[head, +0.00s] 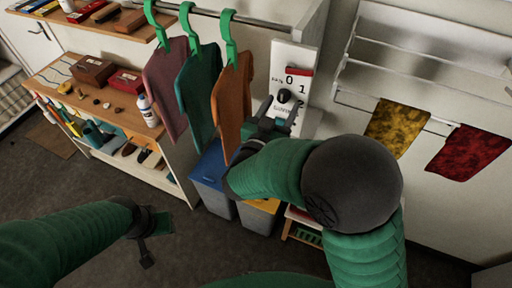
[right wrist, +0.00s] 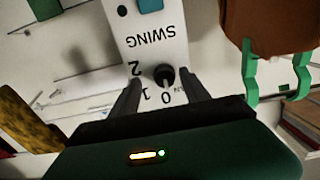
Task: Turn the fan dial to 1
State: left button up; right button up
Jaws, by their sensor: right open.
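The fan dial is a round black knob (head: 284,96) on a white wall panel (head: 291,58), with 0 and 1 printed beside it in the head view. In the right wrist view the dial (right wrist: 163,75) shows upside down, with 0, 1 and 2 around it. A pale mark on the knob appears to face the 0. My right gripper (head: 279,117) is open at the panel. In the right wrist view its fingers (right wrist: 163,88) stand on either side of the dial, with gaps visible; contact cannot be told. My left gripper (head: 153,238) hangs low, away from the panel; its jaws are unclear.
An orange shirt (head: 232,100) hangs on a green hanger just left of the panel, near my right arm. Bins (head: 212,180) stand below. Yellow (head: 398,125) and red cloths (head: 468,152) hang on a rack to the right. A wooden shelf (head: 95,95) stands left.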

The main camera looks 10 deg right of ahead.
jog(key=shift+a+f, duration=0.15)
jog(key=shift+a, duration=0.1)
jog(key=shift+s+a, duration=0.15)
jog(key=shift+a, duration=0.1)
pick_arm(q)
jog(key=shift+a+r, duration=0.2)
jog(key=shift+a, duration=0.05)
pick_arm(e)
jog(key=v, duration=1.6)
pick_arm(q)
jog(key=shift+w, duration=0.1)
